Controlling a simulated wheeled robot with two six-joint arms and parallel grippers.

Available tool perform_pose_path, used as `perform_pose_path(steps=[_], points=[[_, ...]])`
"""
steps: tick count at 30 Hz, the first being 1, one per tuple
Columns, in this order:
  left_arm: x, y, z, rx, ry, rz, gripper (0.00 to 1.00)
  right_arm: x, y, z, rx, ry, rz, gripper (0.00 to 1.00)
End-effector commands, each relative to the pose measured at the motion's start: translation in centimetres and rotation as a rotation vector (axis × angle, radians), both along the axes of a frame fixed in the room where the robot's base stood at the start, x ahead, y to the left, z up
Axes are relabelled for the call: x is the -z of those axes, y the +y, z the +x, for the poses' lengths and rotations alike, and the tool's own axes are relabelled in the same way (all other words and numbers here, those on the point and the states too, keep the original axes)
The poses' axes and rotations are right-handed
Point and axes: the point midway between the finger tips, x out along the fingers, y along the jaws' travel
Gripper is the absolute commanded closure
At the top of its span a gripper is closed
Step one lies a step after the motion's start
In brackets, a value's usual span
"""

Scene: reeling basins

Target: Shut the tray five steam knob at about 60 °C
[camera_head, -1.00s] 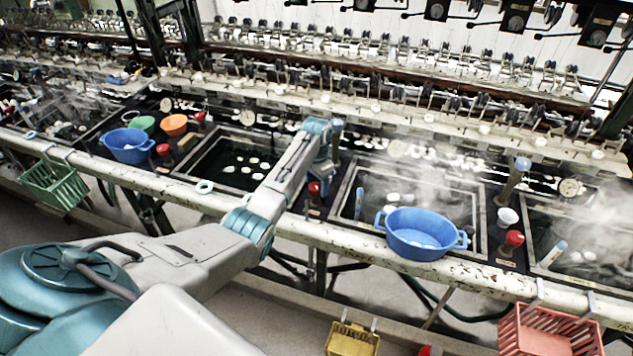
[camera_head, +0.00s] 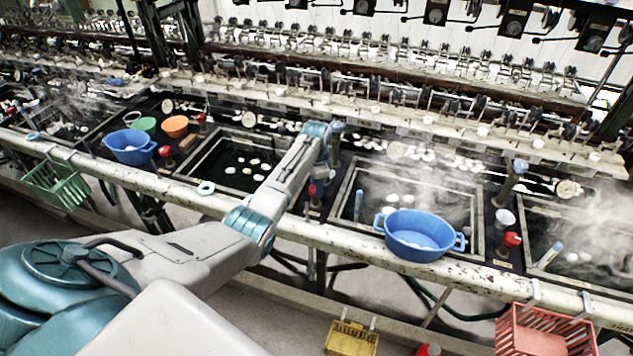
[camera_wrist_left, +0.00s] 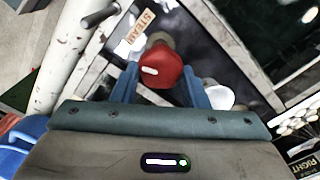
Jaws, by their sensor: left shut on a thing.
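A red steam knob (camera_wrist_left: 161,66) with a white mark on its face sits between my left gripper's two blue fingers (camera_wrist_left: 160,88) in the left wrist view. The gripper is shut on it. A STEAM label (camera_wrist_left: 141,26) is beside it. In the head view the knob (camera_head: 316,189) shows partly behind my left wrist, between two trays. The tray (camera_head: 345,205) to its right steams and holds white cocoons; the tray (camera_head: 213,183) to its left shows no clear steam. A round dial (camera_head: 397,150) stands behind the steaming tray; its reading is too small to tell. My right gripper is out of view.
A blue basin (camera_head: 418,236) sits on the front rail, right of my left arm. Another red knob (camera_head: 510,241) and a white cup (camera_head: 504,218) stand farther right. Red, yellow and green baskets hang below the rail. Reeling machinery fills the back.

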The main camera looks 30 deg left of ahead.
Motion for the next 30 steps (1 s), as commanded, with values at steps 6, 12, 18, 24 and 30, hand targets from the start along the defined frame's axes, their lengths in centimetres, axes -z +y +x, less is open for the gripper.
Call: perform_pose_path(steps=[6,12,18,24,30], points=[[-0.3,-0.1,0.0,0.168,-0.003,-0.001,0.82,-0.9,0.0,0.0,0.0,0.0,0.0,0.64],[-0.2,-0.1,0.0,0.285,-0.004,-0.001,0.82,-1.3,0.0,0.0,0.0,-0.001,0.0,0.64],[-0.2,-0.2,0.0,0.356,-0.004,-0.001,0.82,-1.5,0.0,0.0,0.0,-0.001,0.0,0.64],[-0.2,-0.2,0.0,0.383,-0.004,0.0,0.82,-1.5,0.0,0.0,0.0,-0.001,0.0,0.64],[-0.2,-0.2,0.0,0.385,-0.004,0.0,0.82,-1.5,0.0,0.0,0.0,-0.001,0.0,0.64]])
